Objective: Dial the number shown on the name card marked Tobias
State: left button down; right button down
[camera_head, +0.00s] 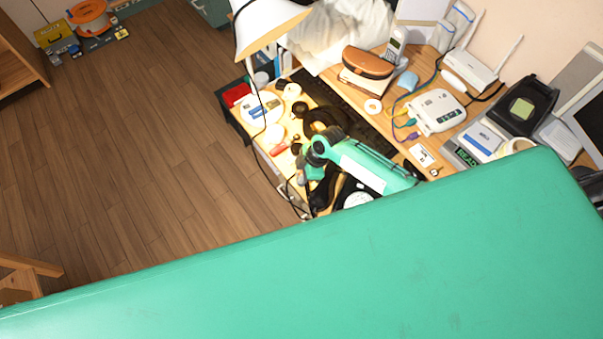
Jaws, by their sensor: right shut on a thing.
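A black dial phone with a pale round dial (357,200) sits at the front of the cluttered desk. My teal arm covers part of it. My right gripper (310,174) is over the desk just left of the dial. It is shut on a black thing (324,192) that looks like the phone's handset; the fingertips are small and partly hidden. A small white card (422,155) lies on the desk right of my right arm. Its writing is too small to read, so I cannot tell whether it is marked Tobias. My left gripper is not in view.
My own large teal part fills the foreground and hides the desk's near side. A white lamp (266,22) overhangs the desk's far left. A white box with cables (437,110), a router (470,70) and a brown case (368,61) crowd the desk. The wooden floor (130,150) at left is clear.

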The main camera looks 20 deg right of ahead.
jog(key=c, duration=1.3)
grip_release()
jog(key=shift+c, duration=0.2)
jog(key=w+b+v, duration=0.1)
jog(key=b+v, duration=0.1)
jog(key=v, duration=1.1)
jog(key=shift+s+r, duration=0.45)
jog(key=shift+s, duration=0.05)
